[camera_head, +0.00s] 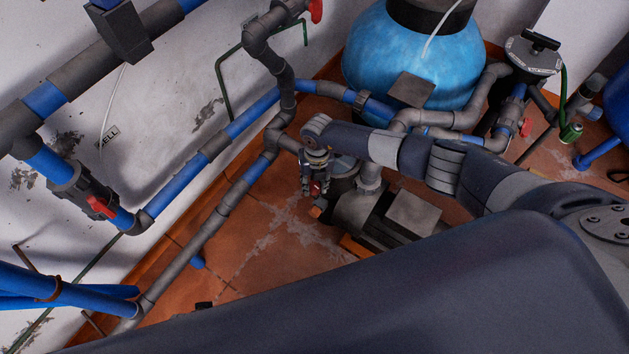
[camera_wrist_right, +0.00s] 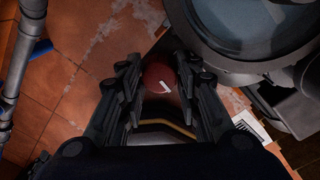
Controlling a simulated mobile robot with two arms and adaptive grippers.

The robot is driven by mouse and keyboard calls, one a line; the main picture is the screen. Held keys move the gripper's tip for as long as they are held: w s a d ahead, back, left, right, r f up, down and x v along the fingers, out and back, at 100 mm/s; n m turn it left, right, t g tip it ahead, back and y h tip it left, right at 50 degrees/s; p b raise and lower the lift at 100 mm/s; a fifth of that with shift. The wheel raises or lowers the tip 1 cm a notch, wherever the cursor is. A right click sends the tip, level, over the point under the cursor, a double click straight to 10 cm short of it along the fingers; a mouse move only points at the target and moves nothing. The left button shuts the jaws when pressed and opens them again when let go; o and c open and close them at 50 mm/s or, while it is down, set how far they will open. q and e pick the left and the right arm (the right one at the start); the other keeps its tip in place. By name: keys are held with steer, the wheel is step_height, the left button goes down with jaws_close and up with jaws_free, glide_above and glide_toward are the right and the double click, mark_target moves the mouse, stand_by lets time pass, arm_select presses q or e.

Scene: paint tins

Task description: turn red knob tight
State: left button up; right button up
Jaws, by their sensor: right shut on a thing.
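The red knob (camera_wrist_right: 158,78) is a round red disc with a small white mark, between the two fingers of my right gripper (camera_wrist_right: 166,84) in the right wrist view. The fingers are shut on it from both sides and hide its edges. In the head view my right gripper (camera_head: 314,186) reaches down beside the grey pump, and only a small bit of red shows between the fingers. I cannot tell how far the knob is turned. My left gripper is not in view.
Grey and blue pipes (camera_head: 213,145) run along the white wall at left. A grey pump (camera_head: 365,216) stands close by the right gripper, with a blue tank (camera_head: 390,55) behind. Another red valve handle (camera_head: 101,206) is on the left pipe. Tiled floor (camera_head: 255,240) is open in front.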

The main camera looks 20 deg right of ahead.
stand_by(0.3)
steer(key=o, duration=0.8)
